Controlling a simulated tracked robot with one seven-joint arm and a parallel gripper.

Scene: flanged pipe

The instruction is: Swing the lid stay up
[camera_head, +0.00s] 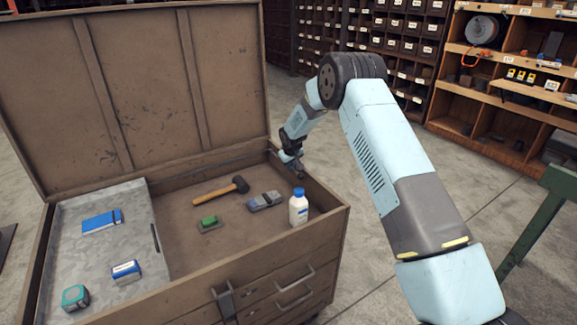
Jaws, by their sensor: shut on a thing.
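A brown wooden chest (250,255) stands at the left with its lid (145,85) raised and leaning back. My gripper (295,170) reaches down to the chest's right side, near the back right corner, close to the inner wall. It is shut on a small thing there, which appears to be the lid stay. The stay is too small and too covered by my gripper for its shape or angle to be made out.
Inside the chest are a hammer (220,190), a grey block-like tool (265,201), a green-topped brush (209,223) and a white bottle (298,207) near my gripper. A grey tray (80,256) holds several small items. Shelves (515,75) stand behind.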

